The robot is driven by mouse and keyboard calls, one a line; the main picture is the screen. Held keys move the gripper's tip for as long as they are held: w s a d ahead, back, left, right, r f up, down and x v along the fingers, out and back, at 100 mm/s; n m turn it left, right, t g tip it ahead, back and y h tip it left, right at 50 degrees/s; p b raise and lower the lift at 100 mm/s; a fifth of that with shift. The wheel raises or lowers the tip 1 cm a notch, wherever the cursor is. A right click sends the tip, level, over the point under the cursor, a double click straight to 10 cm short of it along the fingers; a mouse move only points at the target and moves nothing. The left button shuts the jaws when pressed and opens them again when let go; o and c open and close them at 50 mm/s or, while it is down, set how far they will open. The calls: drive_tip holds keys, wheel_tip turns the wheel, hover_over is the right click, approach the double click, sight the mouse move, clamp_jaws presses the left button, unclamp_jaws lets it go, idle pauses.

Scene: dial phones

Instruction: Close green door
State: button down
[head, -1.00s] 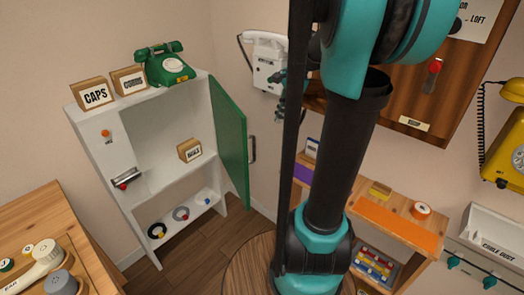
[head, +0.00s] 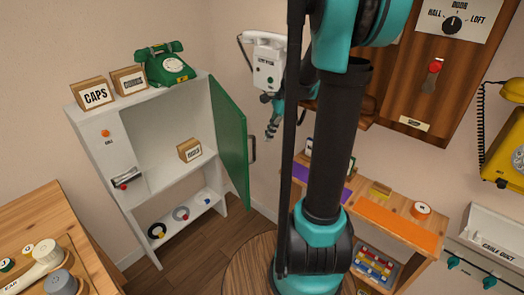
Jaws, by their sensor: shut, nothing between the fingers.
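The green door (head: 230,142) stands swung open at the right side of the white cabinet (head: 113,170). A dark handle (head: 252,150) sits on its outer face. My gripper (head: 270,134) is shut and empty in the air, to the right of the door's upper part and in front of the wall. It is apart from the door in the picture. My arm hides part of what lies behind it.
A green phone (head: 164,65) and the CAPS box (head: 95,94) stand on the cabinet top. A small box (head: 189,150) sits on its shelf. A white wall phone (head: 266,60) hangs behind my gripper. A low wooden unit (head: 400,208) stands at the right.

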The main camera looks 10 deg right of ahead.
drive_tip(key=x, duration=0.7)
drive_tip(key=shift+s+a, duration=0.1)
